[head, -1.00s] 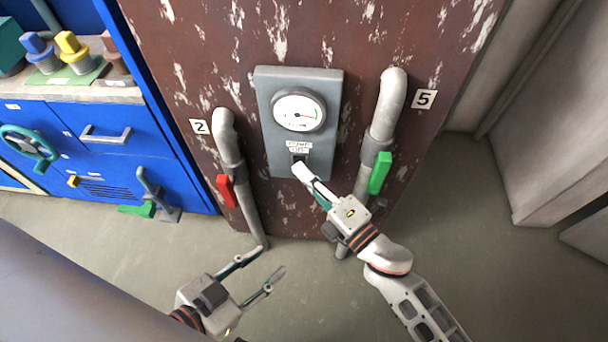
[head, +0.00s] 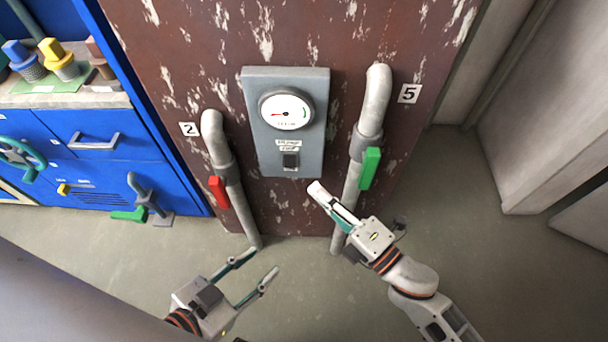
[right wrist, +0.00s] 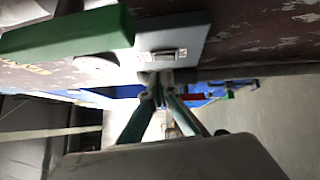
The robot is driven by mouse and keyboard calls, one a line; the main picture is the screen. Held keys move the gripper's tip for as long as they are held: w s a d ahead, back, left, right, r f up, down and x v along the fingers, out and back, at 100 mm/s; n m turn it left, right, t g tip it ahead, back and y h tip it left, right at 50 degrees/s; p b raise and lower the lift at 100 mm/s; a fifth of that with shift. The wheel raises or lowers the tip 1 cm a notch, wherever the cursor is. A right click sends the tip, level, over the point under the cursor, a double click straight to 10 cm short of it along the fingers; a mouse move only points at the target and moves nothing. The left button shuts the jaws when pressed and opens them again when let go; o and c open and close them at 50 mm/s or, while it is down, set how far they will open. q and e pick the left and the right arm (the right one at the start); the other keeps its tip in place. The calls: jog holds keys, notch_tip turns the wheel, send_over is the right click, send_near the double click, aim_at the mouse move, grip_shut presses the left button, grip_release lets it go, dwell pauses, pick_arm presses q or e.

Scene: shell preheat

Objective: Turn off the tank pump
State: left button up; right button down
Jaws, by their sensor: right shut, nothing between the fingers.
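The grey pump panel (head: 264,148) is on the rusty brown tank wall, with a round gauge (head: 286,108) whose red needle points left. Below the gauge are a small label and a dark switch (head: 290,161); the lettering is too small to read surely. The panel (right wrist: 190,32) and the switch (right wrist: 162,54) also show in the right wrist view. My right gripper (head: 317,188) is shut and empty, below and right of the panel, apart from the switch. My left gripper (head: 265,266) is open and empty, low in front of the tank.
A pipe with a red handle (head: 218,192), by label 2, is left of the panel. A pipe with a green handle (head: 369,168), by label 5, is right, close to my right gripper. A blue cabinet (head: 110,170) stands left. The floor ahead is clear.

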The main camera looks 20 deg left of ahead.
jog(key=shift+v, duration=2.05)
jog(key=shift+s, duration=0.1)
